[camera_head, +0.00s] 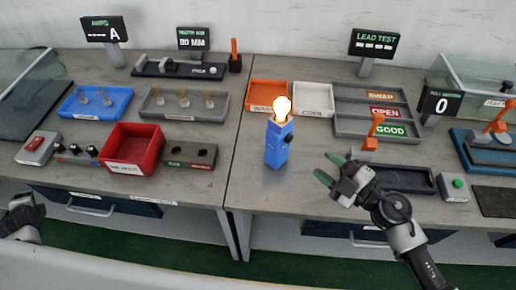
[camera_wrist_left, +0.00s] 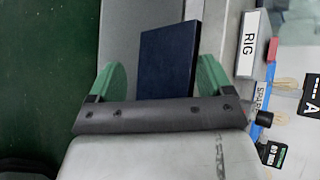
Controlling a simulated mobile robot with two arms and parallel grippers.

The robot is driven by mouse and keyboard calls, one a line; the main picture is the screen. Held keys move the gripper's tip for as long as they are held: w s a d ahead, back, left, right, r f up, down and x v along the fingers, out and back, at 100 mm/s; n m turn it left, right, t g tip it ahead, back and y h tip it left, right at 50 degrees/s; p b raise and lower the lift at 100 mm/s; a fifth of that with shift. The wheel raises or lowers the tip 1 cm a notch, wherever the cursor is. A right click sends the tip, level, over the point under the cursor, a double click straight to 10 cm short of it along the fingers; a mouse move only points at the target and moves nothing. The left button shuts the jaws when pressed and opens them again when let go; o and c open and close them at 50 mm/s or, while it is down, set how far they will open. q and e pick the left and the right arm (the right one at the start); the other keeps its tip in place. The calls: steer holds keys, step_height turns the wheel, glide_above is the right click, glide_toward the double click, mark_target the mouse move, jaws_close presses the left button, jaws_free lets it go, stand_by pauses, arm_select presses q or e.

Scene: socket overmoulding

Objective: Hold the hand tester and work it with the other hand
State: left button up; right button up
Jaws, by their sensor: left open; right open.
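The hand tester (camera_head: 278,147) is a blue upright box with a glowing bulb (camera_head: 282,107) on top and a dark knob on its right side. It stands on the bench, right of the seam between the two bench tops. My right gripper (camera_head: 328,168) is open and empty, to the right of the tester and apart from it, green fingers pointing towards it. My left gripper (camera_wrist_left: 160,70) is open in the left wrist view, with a dark blue drawer front beyond its green fingers. In the head view the left arm shows only at the lower left edge.
A red bin (camera_head: 133,148), a blue tray (camera_head: 95,102) and a grey tray (camera_head: 183,103) stand on the left. Orange (camera_head: 267,95) and white (camera_head: 312,98) trays are behind the tester. A sorting rack (camera_head: 345,118) and a green button box (camera_head: 453,187) are on the right.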

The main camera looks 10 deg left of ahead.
arm_select(q)
steer(key=w+r+m+t+y, duration=0.3)
steer(key=w+r+m+t, duration=0.15)
steer(key=w+r, duration=1)
steer(key=w+d+r+m+t+h, duration=0.2)
steer(key=w+d+m, duration=0.25)
steer(key=d, duration=0.35)
steer(key=w+d+r+m+t+h, duration=0.1)
steer(key=w+d+m+t+h, duration=0.1)
steer(key=w+d+m, duration=0.35)
steer(key=m+h, duration=1.7)
steer(key=h, duration=0.2)
glide_above(270, 157)
steer(key=v, duration=0.5)
steer(key=shift+w+f+n+g, duration=0.15)
steer(key=shift+f+n+g, duration=0.1)
steer(key=shift+f, duration=0.65)
steer(key=shift+d+f, duration=0.15)
steer(key=shift+f, duration=0.05)
step_height(270, 157, down, 8)
steer(key=shift+w+d+r, duration=0.15)
steer(key=shift+d+r, duration=0.05)
steer(key=x, duration=0.5)
steer(key=shift+w+d+f, duration=0.1)
steer(key=shift+w, duration=0.25)
steer(key=shift+w+d, duration=0.4)
